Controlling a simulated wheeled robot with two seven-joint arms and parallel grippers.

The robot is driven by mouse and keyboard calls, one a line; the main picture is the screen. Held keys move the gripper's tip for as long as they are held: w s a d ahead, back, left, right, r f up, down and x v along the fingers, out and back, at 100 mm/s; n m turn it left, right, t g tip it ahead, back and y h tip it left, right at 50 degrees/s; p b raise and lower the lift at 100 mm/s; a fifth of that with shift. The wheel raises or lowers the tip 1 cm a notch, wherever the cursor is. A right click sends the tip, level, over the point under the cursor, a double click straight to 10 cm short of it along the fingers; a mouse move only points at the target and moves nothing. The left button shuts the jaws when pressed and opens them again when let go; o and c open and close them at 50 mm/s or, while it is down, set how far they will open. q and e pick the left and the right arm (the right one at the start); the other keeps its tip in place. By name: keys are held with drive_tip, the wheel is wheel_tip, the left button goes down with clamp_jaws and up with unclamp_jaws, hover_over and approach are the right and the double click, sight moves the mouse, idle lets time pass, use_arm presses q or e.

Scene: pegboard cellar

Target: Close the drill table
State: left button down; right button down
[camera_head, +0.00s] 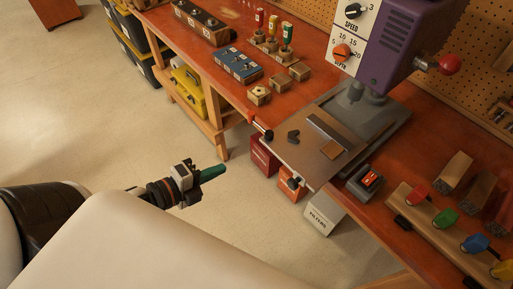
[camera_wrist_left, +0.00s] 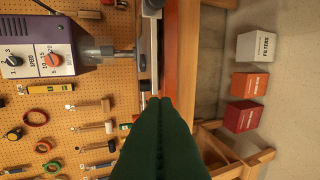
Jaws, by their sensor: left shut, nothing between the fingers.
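The drill table is a flat grey metal plate (camera_head: 300,152) under the purple drill press (camera_head: 388,45). It sticks out past the front edge of the bench. A dark clip-like piece, a metal bar and a small wooden piece lie on it. Black knobs show at its front corners. My left gripper (camera_head: 212,173) has green fingers that are shut and empty. It is over the floor, left of the plate and apart from it. In the left wrist view the shut green fingers (camera_wrist_left: 160,135) fill the lower middle, and the drill press (camera_wrist_left: 40,48) is at upper left. My right gripper is out of view.
The red-brown bench (camera_head: 225,50) runs from top left to lower right. Red, orange and white boxes (camera_head: 323,213) stand below the plate. An orange-topped device (camera_head: 368,180) and a rack of coloured-handled tools (camera_head: 445,215) are on the right. Open floor lies left.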

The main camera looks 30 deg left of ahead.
sight(266, 146)
use_arm(q)
drive_tip(key=p+x, duration=0.1)
drive_tip(key=x, duration=0.3)
drive_tip(key=p+x, duration=0.1)
drive_tip(key=x, duration=0.3)
drive_tip(key=r+p+x, duration=0.1)
drive_tip(key=x, duration=0.4)
drive_tip(key=shift+w+f, duration=0.1)
drive_tip(key=shift+w, duration=0.2)
